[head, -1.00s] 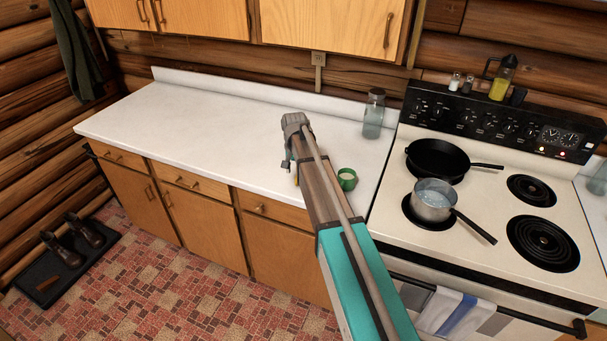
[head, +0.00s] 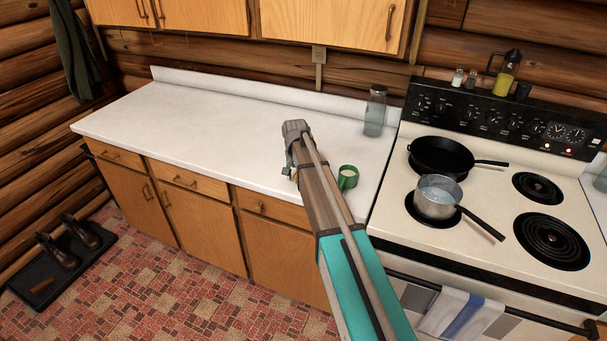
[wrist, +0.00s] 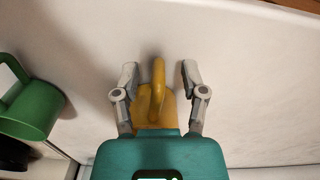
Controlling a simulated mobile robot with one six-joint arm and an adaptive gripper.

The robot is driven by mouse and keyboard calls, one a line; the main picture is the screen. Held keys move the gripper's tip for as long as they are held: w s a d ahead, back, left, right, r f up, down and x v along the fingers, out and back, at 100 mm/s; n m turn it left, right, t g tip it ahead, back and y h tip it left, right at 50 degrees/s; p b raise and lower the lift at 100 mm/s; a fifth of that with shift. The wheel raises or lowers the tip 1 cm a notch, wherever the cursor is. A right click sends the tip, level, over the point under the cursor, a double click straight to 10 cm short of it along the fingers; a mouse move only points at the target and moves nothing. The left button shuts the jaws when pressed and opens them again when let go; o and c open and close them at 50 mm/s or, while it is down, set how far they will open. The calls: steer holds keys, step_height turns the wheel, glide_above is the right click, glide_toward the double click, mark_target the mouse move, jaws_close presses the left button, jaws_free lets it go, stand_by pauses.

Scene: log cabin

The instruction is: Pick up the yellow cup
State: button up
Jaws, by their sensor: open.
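The yellow cup (wrist: 152,105) is in the middle of the wrist view, its handle pointing up the picture. My gripper (wrist: 159,74) is open, with one finger on each side of the cup's handle. A gap shows between each finger and the handle. The lower part of the cup is hidden behind my gripper's body. In the head view my arm hides the yellow cup, and my gripper's fingers are mostly hidden too.
A green cup (head: 348,178) stands on the white counter (head: 210,120) just right of my arm; it also shows in the wrist view (wrist: 30,108). A glass jar (head: 375,112) is farther back. The stove holds a skillet (head: 440,155) and a saucepan (head: 437,200). The counter's left side is clear.

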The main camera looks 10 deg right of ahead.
steer(key=shift+f, duration=0.3)
stand_by(0.5)
jaws_close()
